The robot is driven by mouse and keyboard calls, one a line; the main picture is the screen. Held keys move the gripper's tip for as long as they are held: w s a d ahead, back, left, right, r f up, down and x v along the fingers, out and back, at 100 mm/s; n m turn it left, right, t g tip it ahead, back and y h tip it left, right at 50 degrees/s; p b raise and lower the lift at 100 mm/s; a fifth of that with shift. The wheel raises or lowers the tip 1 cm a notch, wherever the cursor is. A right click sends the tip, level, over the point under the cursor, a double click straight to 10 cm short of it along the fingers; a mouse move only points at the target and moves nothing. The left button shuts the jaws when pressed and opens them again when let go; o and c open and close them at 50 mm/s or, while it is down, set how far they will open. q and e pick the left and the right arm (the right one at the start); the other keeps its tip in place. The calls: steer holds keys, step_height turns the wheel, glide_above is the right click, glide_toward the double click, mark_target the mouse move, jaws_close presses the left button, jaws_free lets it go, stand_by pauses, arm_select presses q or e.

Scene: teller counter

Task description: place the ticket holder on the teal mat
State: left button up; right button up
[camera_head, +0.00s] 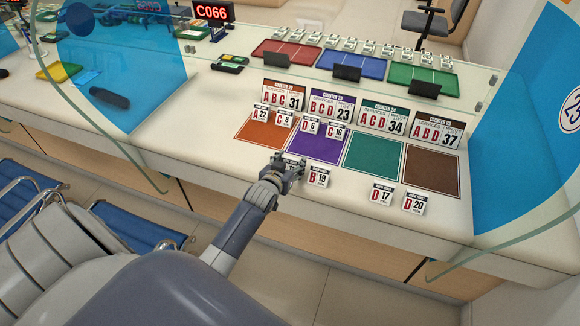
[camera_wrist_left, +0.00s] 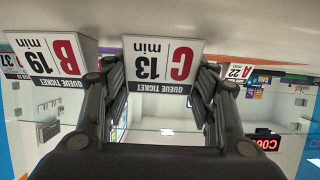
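The C 13 ticket holder (camera_wrist_left: 162,62), a small white card with a red C, stands on the counter between my left gripper's fingers in the left wrist view, upside down there. In the head view my left gripper (camera_head: 290,172) mostly hides it. The fingers (camera_wrist_left: 160,85) are at its two sides; I cannot tell whether they press on it. The B 19 holder (camera_head: 318,177) stands close beside, to the right in the head view. The teal mat (camera_head: 373,160) lies bare to the right, behind the D 17 holder (camera_head: 381,194) and D 20 holder (camera_head: 413,203). My right gripper is out of view.
The purple mat (camera_head: 318,151) carries holders D 6 and C 16; the orange mat (camera_head: 258,133) carries A 22 and C 8. The brown mat (camera_head: 432,171) is bare. Counter signs (camera_head: 385,119) stand behind the mats, before a glass screen. The counter's front edge is close.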

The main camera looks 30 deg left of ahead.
arm_select(q)
steer(key=shift+c, duration=0.5)
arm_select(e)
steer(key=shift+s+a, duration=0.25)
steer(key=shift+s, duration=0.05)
